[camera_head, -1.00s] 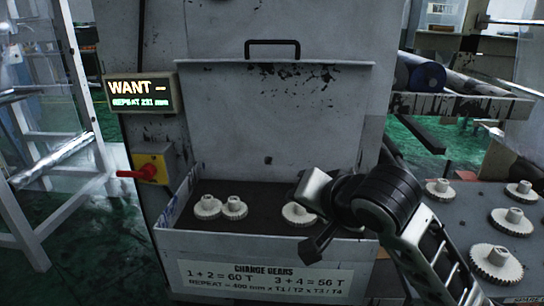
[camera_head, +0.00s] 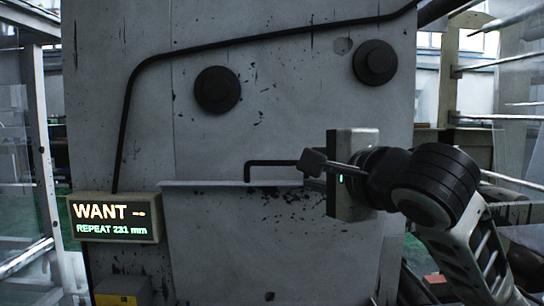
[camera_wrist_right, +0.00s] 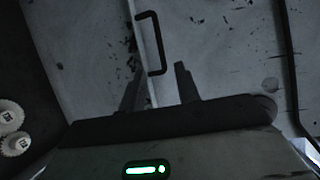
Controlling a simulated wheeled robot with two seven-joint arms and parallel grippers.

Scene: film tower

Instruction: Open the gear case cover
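The gear case cover (camera_head: 250,235) is a grey, stained panel on the machine front, with a lip along its top edge, and it looks shut. Its black bar handle (camera_head: 265,163) stands at the top edge. My right gripper (camera_head: 311,163) is at the right end of the handle and hides that end. In the right wrist view the two fingers (camera_wrist_right: 160,66) are apart, and one end of the handle (camera_wrist_right: 158,45) shows between their tips. I cannot tell whether they touch it. My left gripper is not in view.
A lit display (camera_head: 115,218) reading "WANT" and "REPEAT 231 mm" hangs left of the cover. Two dark round knobs (camera_head: 217,90) (camera_head: 375,62) and a black cable (camera_head: 250,40) are above it. White gears (camera_wrist_right: 12,125) show at the wrist view's left edge.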

